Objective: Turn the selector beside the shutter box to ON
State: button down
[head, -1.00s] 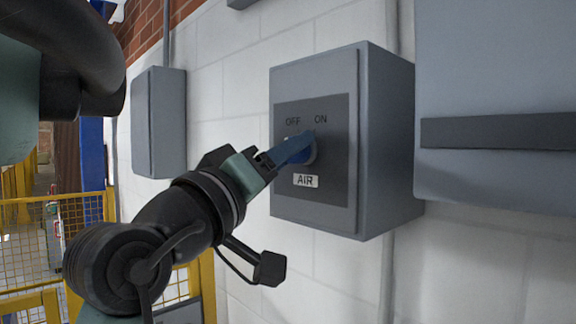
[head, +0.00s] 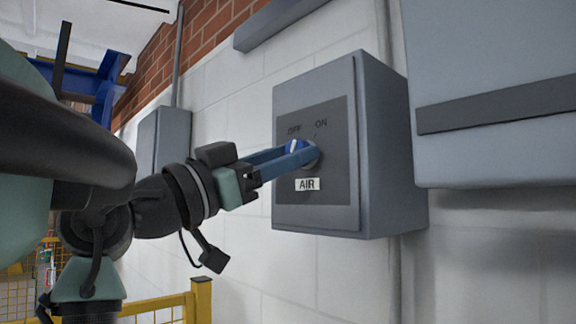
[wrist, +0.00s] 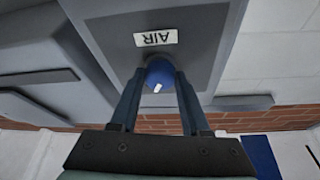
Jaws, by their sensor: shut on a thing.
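The AIR selector is a round blue knob (head: 295,147) with a white mark, on the dark front plate (head: 340,185) of a grey box. OFF is printed above it to the left and ON to the right. In the head view the white mark sits on the knob's upper left, nearer OFF than ON. In the wrist view, upside down, the knob (wrist: 160,73) is between the fingers, with its mark on the side away from the AIR label (wrist: 155,38). My gripper (head: 303,156) is shut on the knob; a finger hides part of it in the head view.
A large grey box with a dark band (head: 500,105) stands close on the right. A smaller grey box (head: 172,140) is on the wall behind my arm. A yellow rail (head: 165,305) is low on the left. White block wall (head: 320,275) is clear below the AIR box.

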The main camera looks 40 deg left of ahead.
jog(key=shift+r+m+h, duration=0.1)
jog(key=shift+m+h, duration=0.3)
jog(key=shift+m, duration=0.4)
jog(key=shift+c, duration=1.9)
grip_release()
